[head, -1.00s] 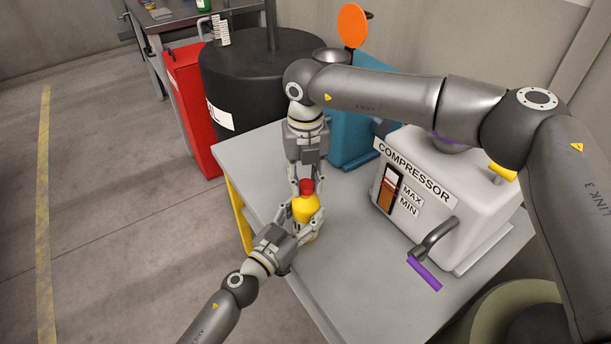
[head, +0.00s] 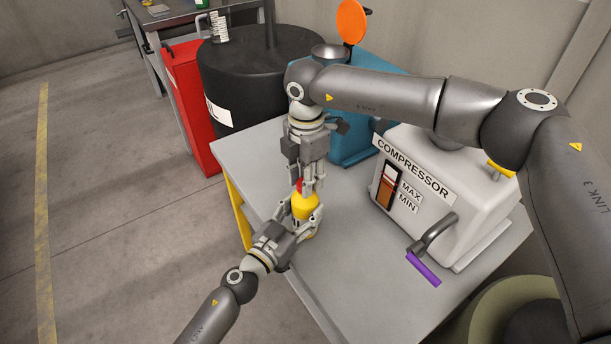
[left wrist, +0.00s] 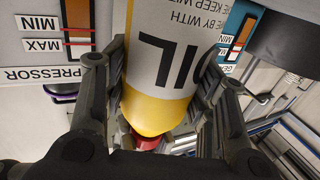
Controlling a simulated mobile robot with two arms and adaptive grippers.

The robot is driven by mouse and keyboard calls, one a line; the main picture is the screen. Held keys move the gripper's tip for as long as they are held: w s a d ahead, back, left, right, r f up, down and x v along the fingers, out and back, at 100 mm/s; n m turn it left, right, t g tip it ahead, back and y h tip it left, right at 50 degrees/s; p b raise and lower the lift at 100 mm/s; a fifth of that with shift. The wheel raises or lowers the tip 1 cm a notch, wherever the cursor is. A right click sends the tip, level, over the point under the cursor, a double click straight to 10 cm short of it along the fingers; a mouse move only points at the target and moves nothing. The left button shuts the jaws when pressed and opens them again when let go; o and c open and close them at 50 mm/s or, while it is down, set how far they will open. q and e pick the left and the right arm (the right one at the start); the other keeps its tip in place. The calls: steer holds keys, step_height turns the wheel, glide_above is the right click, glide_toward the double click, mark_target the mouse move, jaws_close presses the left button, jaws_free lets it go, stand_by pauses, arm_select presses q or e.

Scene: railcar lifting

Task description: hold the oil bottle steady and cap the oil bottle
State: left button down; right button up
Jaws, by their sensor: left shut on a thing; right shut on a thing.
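The yellow oil bottle (head: 304,207) stands upright at the near left part of the grey table. In the left wrist view the bottle (left wrist: 160,70) shows a white label with "OIL" on it, upside down. My left gripper (head: 297,226) is shut around the bottle's body from the near left side. The red cap (head: 299,184) is at the bottle's top, and it also shows in the left wrist view (left wrist: 146,142). My right gripper (head: 309,186) points down over the bottle and is shut on the cap. Its fingers partly hide the cap, so I cannot tell how tightly it sits.
The white compressor (head: 440,205), with a crank with a purple handle (head: 423,269), stands on the grey table (head: 360,285) to the right. A blue machine (head: 352,145) stands behind. A black drum (head: 255,85) and a red cabinet (head: 190,105) are at the back left.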

steer(key=m, duration=0.5)
steer(key=shift+m, duration=0.3)
steer(key=m, duration=0.5)
steer(key=shift+s, duration=0.1)
steer(key=o, duration=0.7)
steer(key=shift+r, duration=2.25)
